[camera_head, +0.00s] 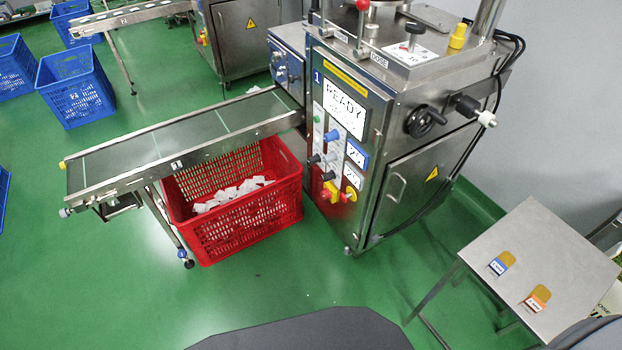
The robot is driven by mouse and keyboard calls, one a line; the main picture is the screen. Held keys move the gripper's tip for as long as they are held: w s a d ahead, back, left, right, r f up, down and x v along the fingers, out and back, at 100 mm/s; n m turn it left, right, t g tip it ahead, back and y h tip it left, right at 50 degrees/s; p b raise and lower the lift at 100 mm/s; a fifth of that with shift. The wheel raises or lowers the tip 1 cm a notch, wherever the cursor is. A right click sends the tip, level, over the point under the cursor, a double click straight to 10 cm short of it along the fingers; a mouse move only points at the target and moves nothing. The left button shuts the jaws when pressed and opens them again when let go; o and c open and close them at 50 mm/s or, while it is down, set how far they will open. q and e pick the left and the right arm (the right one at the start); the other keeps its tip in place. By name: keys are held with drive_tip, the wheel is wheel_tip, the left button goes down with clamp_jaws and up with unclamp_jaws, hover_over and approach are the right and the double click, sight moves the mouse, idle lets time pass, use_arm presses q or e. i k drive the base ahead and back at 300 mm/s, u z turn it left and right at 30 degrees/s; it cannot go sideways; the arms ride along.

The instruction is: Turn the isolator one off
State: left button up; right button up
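The packing machine (385,110) with a "1" on its front stands right of centre, and its screen (344,108) reads "READY". Low on its front panel is a red and yellow rotary switch (330,191), which looks like the isolator. The exact angle of the switch handle is too small to tell. Several blue and dark knobs (332,136) are above it. Neither of my grippers is in view.
A conveyor (165,145) runs left from the machine over a red crate (245,232) of white teabags. A steel table (535,255) with a blue tag (501,263) and an orange tag (537,298) stands right. Green floor (320,275) before the machine is clear.

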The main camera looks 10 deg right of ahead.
sight(325, 194)
drive_tip(key=z, duration=0.5)
drive_tip(key=i, duration=1.55)
drive_tip(key=z, duration=0.6)
